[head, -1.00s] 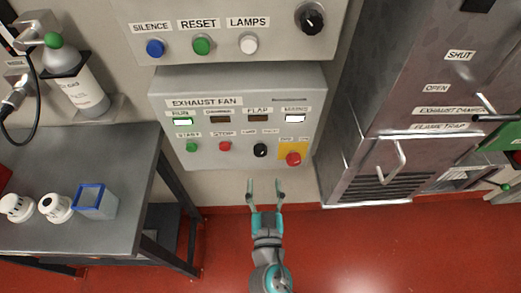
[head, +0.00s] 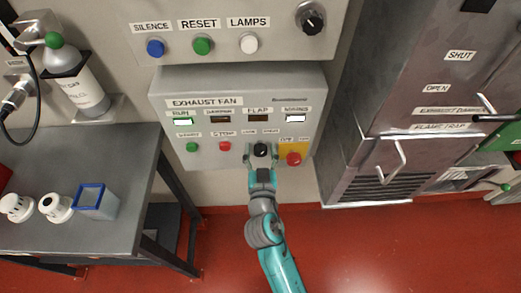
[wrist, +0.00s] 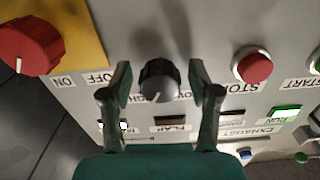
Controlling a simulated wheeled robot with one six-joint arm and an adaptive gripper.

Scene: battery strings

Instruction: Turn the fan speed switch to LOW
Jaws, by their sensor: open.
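The fan speed switch is a black round knob (head: 261,150) on the lower row of the exhaust fan panel (head: 165,132), between the red stop button and the red rotary switch. In the wrist view the knob (wrist: 158,80) has a white pointer mark near its lower edge, and the labels beside it are partly hidden by my fingers. My gripper (head: 261,158) is at the panel with its fingers on either side of the knob. In the wrist view my gripper (wrist: 160,85) is open, with gaps between the fingers and the knob.
The red stop button (head: 225,146) is left of the knob. The red rotary switch (head: 293,159) on a yellow plate is close on the right. An upper panel (head: 225,20) with buttons sits above. A grey table (head: 120,150) stands at left.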

